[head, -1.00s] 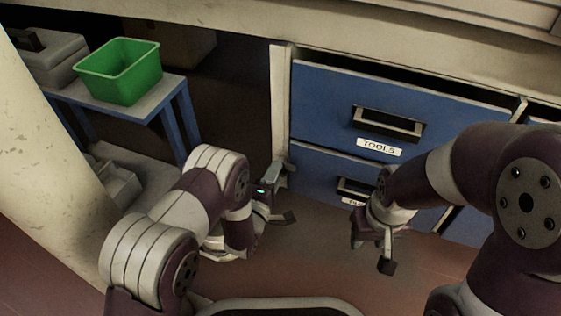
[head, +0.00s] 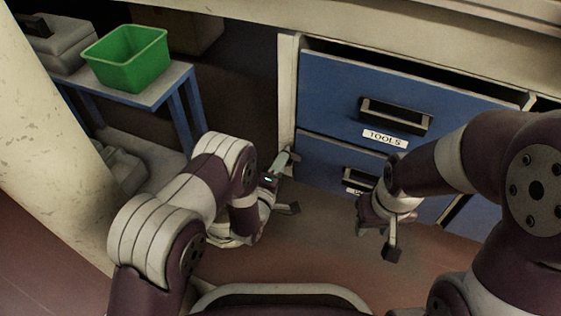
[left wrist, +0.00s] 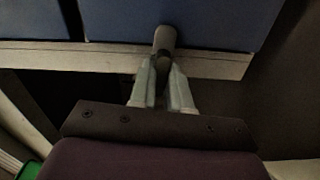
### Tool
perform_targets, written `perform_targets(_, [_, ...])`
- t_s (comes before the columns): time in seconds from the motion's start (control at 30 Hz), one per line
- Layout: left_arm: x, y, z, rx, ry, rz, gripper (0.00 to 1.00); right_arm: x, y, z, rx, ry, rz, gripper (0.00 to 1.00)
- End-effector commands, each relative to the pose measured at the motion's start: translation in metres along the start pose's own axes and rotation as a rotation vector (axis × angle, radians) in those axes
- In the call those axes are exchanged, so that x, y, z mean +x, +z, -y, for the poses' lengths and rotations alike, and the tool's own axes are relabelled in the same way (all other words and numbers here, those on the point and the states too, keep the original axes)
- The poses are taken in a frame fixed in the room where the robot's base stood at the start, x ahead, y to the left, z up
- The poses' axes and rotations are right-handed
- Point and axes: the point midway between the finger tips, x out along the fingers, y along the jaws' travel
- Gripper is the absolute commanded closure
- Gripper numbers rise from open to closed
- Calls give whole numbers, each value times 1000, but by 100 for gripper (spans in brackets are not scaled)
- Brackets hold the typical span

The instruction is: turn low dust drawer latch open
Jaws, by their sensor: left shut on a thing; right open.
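The low drawer (head: 322,160) is blue and shut. A black handle and a mostly hidden white label show on its front, partly behind my right arm. The latch (left wrist: 164,40) is a dark rounded lever at the drawer's edge by the pale cabinet frame, seen in the left wrist view. My left gripper (left wrist: 162,84) is shut on the latch, one pale finger on each side. In the head view my left gripper (head: 282,164) is at the foot of the pale post, and the latch is hard to make out there. My right gripper (head: 377,240) is open and empty before the low drawer.
The TOOLS drawer (head: 400,90) sits above the low drawer. The pale post (head: 287,95) borders both on the left. A blue side table (head: 165,88) carries a green bin (head: 127,57) and a grey box. A thick pale column (head: 50,130) stands at far left. Brown floor lies below.

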Motion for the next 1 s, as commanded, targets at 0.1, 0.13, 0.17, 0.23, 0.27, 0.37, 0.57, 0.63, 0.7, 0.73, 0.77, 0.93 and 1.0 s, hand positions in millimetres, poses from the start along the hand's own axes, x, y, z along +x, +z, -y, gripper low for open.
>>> perform_targets(0.1, [-1,0,-3,85,-2,0,100,-10,-1,0,0,0,0,57])
perform_targets(0.13, [-1,0,-3,110,-2,0,100,-12,-2,0,0,0,0,57])
perform_targets(0.17, [0,0,-3,137,-2,0,100,-14,-2,0,0,0,0,57])
perform_targets(0.23, [-1,0,-3,203,-3,1,100,-19,-2,0,0,0,0,57])
perform_targets(0.27, [-1,0,-3,231,-2,1,100,-20,-2,0,0,0,0,57])
perform_targets(0.37, [-1,0,-3,327,-2,1,100,-27,-3,0,0,0,0,57])
perform_targets(0.57, [-1,0,-2,517,-2,1,100,-38,-4,0,0,0,0,57])
perform_targets(0.63, [-1,0,-2,584,-3,2,100,-42,-5,0,0,0,0,57])
perform_targets(0.7, [-1,0,-2,651,-3,1,100,-46,-5,0,0,0,0,57])
perform_targets(0.73, [-1,0,-2,679,-3,1,100,-47,-6,0,0,0,0,57])
perform_targets(0.77, [-1,0,-2,707,-2,1,100,-49,-6,0,0,0,0,57])
perform_targets(0.93, [-1,0,-2,869,-3,2,100,-57,-7,0,0,0,0,57])
perform_targets(1.0, [-1,0,-2,936,-2,1,100,-60,-7,0,0,0,0,57])
